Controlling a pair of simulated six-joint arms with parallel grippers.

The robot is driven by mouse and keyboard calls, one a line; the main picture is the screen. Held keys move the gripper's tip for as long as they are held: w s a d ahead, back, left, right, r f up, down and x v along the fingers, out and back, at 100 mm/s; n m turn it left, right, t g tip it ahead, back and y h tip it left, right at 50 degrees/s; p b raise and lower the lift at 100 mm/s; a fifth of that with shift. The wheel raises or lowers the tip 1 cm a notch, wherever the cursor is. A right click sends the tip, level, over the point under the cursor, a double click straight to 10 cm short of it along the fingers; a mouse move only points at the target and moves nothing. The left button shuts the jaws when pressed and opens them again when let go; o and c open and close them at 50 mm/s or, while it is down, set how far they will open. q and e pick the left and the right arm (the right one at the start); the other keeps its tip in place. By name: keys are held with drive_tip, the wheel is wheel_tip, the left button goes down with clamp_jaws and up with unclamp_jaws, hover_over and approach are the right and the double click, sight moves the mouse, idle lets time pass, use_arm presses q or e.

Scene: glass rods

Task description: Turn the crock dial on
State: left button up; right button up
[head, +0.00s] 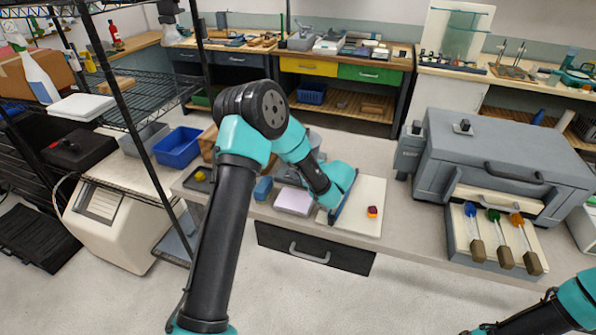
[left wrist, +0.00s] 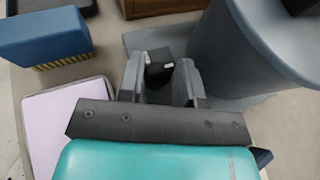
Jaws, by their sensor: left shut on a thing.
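In the left wrist view, a small black dial (left wrist: 158,72) with pale marks sits at the front of a grey base. The large rounded grey crock (left wrist: 235,50) rises just right of it. My left gripper (left wrist: 162,66) has a grey finger on each side of the dial and is shut on it. In the head view my left arm reaches over the bench and covers the dial, its fingers and most of the crock. My right gripper is out of view; only part of that arm shows at the lower right.
A blue block (head: 263,188) and a pale pad (head: 295,200) lie close left of the gripper. A white board with a small red and yellow block (head: 372,211) is to the right. A grey kiln-like box (head: 480,150) and a tray of glass rods (head: 482,258) stand further right.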

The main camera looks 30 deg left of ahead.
use_arm(q)
drive_tip(key=o, duration=0.9)
drive_tip(key=shift+d, duration=0.15)
drive_tip(key=v, duration=1.7)
drive_tip(key=shift+r, duration=0.1)
